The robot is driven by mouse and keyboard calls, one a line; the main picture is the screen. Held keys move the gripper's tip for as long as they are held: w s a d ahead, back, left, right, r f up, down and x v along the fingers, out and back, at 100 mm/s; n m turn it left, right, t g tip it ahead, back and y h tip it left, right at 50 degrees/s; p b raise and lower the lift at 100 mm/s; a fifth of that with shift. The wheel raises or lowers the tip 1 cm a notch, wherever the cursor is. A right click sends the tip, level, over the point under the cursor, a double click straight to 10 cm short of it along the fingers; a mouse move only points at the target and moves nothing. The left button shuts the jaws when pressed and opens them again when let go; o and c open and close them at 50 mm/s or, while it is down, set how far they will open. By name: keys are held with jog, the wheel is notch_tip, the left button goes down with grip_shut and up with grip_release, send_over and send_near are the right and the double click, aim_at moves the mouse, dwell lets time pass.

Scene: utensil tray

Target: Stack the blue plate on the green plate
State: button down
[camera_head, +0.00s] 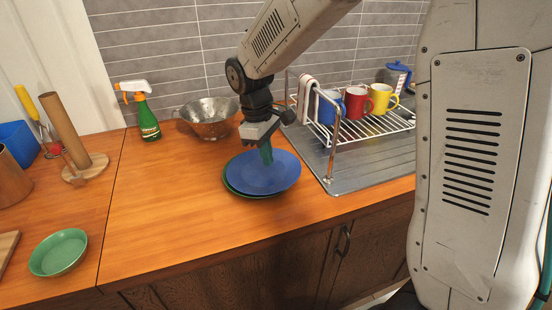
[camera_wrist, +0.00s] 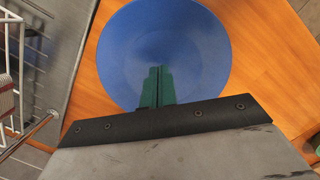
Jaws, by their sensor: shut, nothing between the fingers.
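The blue plate (camera_head: 270,176) lies on top of the green plate (camera_head: 232,187), whose rim shows at the left and lower edge, so the two are slightly off centre. The blue plate fills the upper middle of the wrist view (camera_wrist: 165,45), where the green plate is hidden. My gripper (camera_head: 267,160) points down over the blue plate. Its green fingers are closed together with nothing between them, and they also show in the wrist view (camera_wrist: 157,72). I cannot tell whether the fingertips touch the plate.
A dish rack (camera_head: 345,135) with several mugs stands right of the plates. A metal colander (camera_head: 208,117) and a spray bottle (camera_head: 145,120) are behind. A green bowl (camera_head: 58,252) sits at the front left. The counter left of the plates is clear.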

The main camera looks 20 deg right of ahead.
send_over(239, 164)
jog(key=shift+w+a, duration=0.3)
jog(key=shift+w, duration=0.15)
jog(key=c, duration=1.7)
grip_release()
jog(key=shift+o, duration=1.3)
jog(key=s+d+r+m, duration=0.2)
jog(key=s+d+r, duration=0.3)
jog(key=s+r, duration=0.2)
jog(key=shift+d+r+t, duration=0.3)
jog(key=shift+d, duration=0.05)
jog(key=s+d+r+m+t, duration=0.1)
jog(key=s+d+m, duration=0.2)
jog(key=s, duration=1)
jog(key=s+d+r+m+t+y, duration=0.1)
jog(key=s+d+m, duration=0.3)
jog(key=s, duration=0.9)
jog(key=shift+s+d+r, duration=0.3)
jog(key=shift+d+r, duration=0.3)
jog(key=shift+d, duration=0.65)
